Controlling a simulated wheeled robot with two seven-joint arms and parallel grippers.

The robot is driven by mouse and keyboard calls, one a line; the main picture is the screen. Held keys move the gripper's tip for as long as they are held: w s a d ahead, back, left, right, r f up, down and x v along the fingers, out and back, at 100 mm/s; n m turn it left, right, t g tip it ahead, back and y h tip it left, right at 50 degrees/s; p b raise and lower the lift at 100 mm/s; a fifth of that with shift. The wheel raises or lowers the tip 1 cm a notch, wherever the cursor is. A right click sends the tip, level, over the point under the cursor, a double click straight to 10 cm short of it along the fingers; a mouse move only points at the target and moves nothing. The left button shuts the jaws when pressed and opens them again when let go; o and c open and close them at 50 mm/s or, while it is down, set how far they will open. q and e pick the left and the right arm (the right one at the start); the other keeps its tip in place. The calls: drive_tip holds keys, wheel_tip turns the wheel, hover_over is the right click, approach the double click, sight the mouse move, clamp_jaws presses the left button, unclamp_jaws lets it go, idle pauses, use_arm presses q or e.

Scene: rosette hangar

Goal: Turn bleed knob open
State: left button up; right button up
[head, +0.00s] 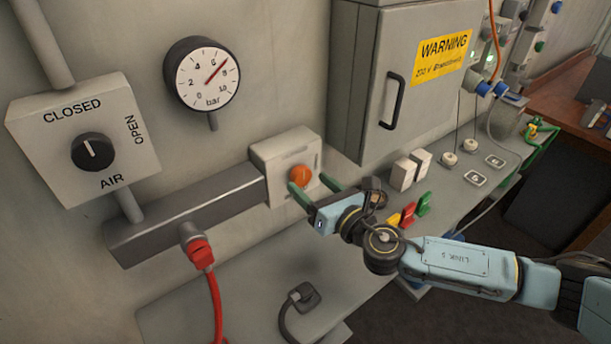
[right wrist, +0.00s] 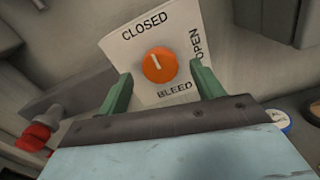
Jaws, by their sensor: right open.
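The orange bleed knob (right wrist: 159,65) sits on a pale plate (right wrist: 118,52) marked CLOSED at the top, OPEN at the right and BLEED below. Its white pointer line points up towards CLOSED. In the head view the knob (head: 300,175) is on a box at the right end of the grey manifold. My right gripper (head: 318,186) is open in front of it. In the right wrist view the green fingers (right wrist: 160,88) stand apart to the lower left and lower right of the knob. No contact with it shows. My left gripper is not in view.
A black AIR knob (head: 93,151) on its plate is at the left, its pointer towards CLOSED. A bar gauge (head: 202,75) hangs above the grey manifold (head: 190,215). A red hose plug (head: 199,252) hangs below it. A grey cabinet (head: 400,70) stands to the right.

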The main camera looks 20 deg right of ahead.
sight(301, 175)
drive_tip(key=shift+x, duration=1.4)
drive_tip(key=c, duration=1)
